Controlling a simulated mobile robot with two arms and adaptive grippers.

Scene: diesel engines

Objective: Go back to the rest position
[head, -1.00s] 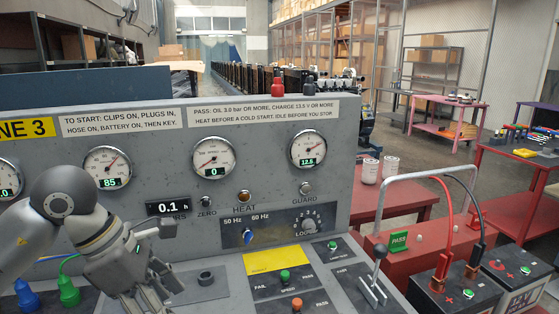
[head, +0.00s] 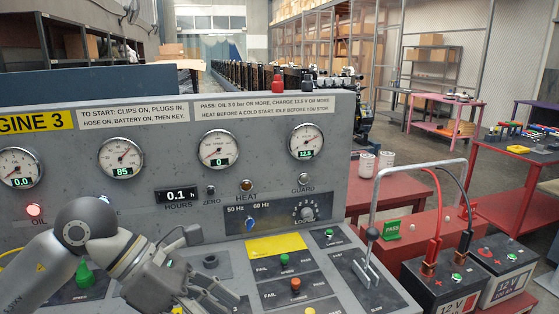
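My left arm comes in from the lower left. Its gripper (head: 215,292) hangs in front of the lower console, left of the FAIL/PASS switch panels. Its fingers look parted, with nothing visible between them. My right gripper is not in view. The grey test console (head: 362,120) is marked ENGINE 3. Its gauges show 0.0, 85 (head: 121,158), 0 (head: 217,149) and 12.6 (head: 305,141). The hour counter (head: 179,196) reads 0.1. A red lamp (head: 34,210) is lit under the oil gauge.
A pink table (head: 440,124) stands farther back on open floor.

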